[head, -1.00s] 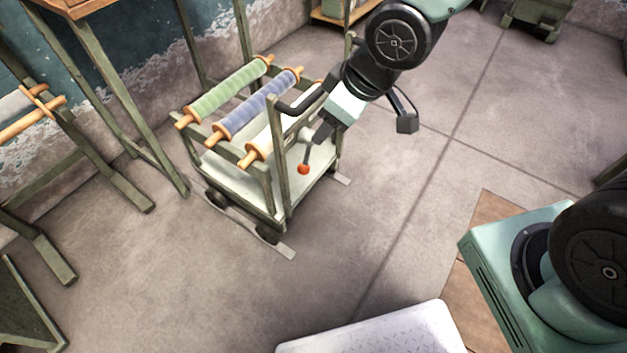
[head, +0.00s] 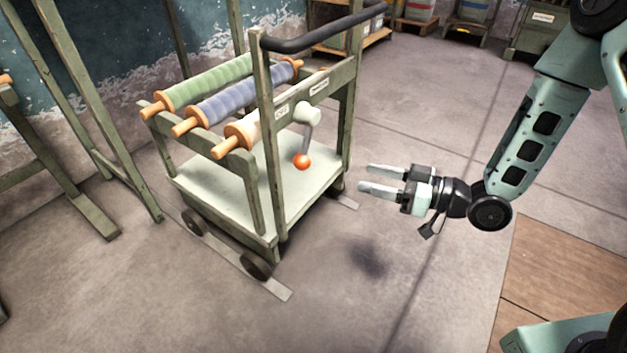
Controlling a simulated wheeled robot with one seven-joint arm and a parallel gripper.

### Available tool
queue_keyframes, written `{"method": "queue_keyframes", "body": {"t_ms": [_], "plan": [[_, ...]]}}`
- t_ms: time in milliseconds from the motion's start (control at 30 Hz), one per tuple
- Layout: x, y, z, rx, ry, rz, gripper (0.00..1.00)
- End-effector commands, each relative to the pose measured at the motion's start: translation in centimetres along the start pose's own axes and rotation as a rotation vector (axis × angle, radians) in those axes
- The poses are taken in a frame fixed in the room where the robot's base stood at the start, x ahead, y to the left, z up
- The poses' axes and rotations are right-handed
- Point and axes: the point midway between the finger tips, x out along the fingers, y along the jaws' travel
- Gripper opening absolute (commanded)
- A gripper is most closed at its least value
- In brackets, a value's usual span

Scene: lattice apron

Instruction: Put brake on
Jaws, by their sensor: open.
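The brake lever (head: 307,140) is a grey arm with an orange ball knob (head: 302,162) at its lower end. It hangs down from a pale round hub (head: 308,114) on the side rail of a green-grey cart (head: 205,188). Small labels sit on the rail on either side of the hub; their text is too small to read surely. My gripper (head: 363,178) is open and empty, to the right of the knob and apart from it, with its two fingers pointing left toward the cart.
The cart carries green, blue and pale rolls on wooden rods, and a black push handle (head: 325,32) on top. Its wheels stand by flat floor strips (head: 262,284). A wooden frame stands at left, shelves at the back. Floor around my gripper is clear.

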Motion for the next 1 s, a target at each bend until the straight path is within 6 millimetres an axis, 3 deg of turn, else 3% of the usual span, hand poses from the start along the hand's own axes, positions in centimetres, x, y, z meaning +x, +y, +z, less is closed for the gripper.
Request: {"method": "queue_keyframes", "body": {"t_ms": [33, 167, 333, 1000], "plan": [[-0.2, 0.2, 1.0, 0.009, 0.026, -0.003, 0.55], [-0.4, 0.2, 1.1, 0.018, 0.062, -0.011, 0.55], [1.2, 0.1, 0.9, 0.017, 0.065, -0.016, 0.55], [14.4, -0.1, 0.2, 0.016, 0.063, -0.014, 0.55]]}}
